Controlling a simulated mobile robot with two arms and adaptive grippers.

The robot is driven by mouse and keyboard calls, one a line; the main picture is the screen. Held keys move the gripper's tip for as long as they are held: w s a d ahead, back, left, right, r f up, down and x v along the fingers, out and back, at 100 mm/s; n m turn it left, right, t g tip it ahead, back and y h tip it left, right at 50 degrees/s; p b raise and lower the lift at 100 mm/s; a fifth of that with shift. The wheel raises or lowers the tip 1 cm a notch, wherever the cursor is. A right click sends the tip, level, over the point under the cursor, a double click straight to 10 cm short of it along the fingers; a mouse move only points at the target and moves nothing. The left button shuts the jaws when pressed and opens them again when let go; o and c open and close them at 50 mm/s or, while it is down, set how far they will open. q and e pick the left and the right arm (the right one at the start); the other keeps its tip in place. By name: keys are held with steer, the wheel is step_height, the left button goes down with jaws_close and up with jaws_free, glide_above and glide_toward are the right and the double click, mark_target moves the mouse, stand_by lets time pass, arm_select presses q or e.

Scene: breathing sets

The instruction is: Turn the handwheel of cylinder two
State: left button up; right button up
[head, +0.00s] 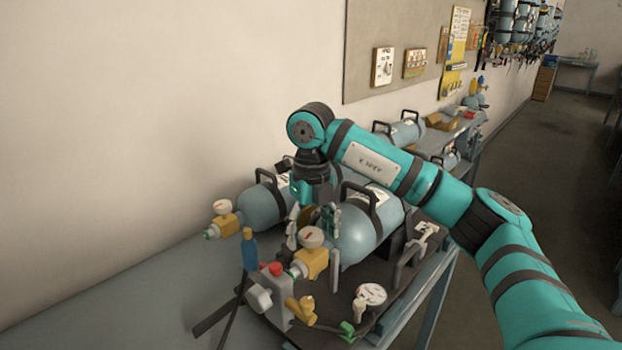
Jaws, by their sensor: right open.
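Two blue-grey cylinders with black carry handles lie on the bench: a front one (352,238) and one behind it to the left (262,208). I see no number that tells which is cylinder two. Each has a yellow valve block at its left end, the front block (314,264) and the rear block (230,226), with a round gauge on top. My right gripper (311,226) points down, open, just above and behind the front gauge. Whether it touches anything is unclear. My left gripper is not in view.
A grey block with a red knob (276,269), yellow fittings and hoses stands before the front valve. A white gauge (371,295) lies right of it on a dark mat. More cylinders (402,131) lie farther back. The bench's near left (120,300) is clear.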

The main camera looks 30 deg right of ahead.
mark_target(311, 232)
steer(key=n, duration=0.4)
steer(key=shift+n, duration=0.3)
steer(key=n, duration=0.8)
steer(key=shift+n, duration=0.4)
steer(key=n, duration=0.8)
steer(key=shift+n+p, duration=0.35)
steer(key=shift+n, duration=0.05)
steer(key=n, duration=0.4)
steer(key=shift+w+r, duration=0.1)
steer(key=n+p, duration=0.1)
steer(key=n, duration=0.3)
steer(key=shift+n, duration=0.4)
steer(key=n+p, duration=0.1)
steer(key=n, duration=0.3)
steer(key=shift+r+p, duration=0.1)
steer(key=shift+p, duration=0.2)
steer(key=shift+r+n, duration=0.35)
steer(key=shift+n, duration=0.25)
step_height(311, 232, up, 10)
steer(key=b, duration=0.1)
steer(key=shift+r+b, duration=0.2)
steer(key=shift+b, duration=0.15)
